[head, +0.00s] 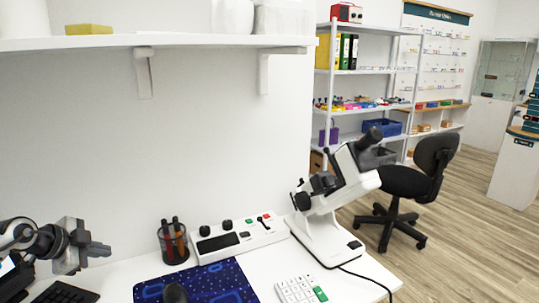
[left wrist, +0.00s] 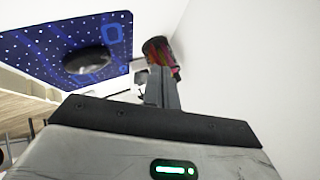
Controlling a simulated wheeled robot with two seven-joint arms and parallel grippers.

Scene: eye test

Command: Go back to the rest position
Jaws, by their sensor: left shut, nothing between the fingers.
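My left gripper (head: 101,249) is at the lower left in the head view, above the left part of the white desk. Its fingers are shut with nothing between them, and they also show in the left wrist view (left wrist: 161,88). It is apart from the pen cup (head: 173,243), which stands to its right against the wall. My right gripper does not show in either view.
The white desk (head: 385,274) holds a keyboard (head: 66,293), a blue patterned mat (head: 228,280) with a dark mouse (head: 174,293), a control box (head: 238,237), a calculator-like keypad (head: 300,291) and a white microscope-like instrument (head: 325,238). A shelf (head: 190,42) overhangs. An office chair (head: 410,182) stands beyond.

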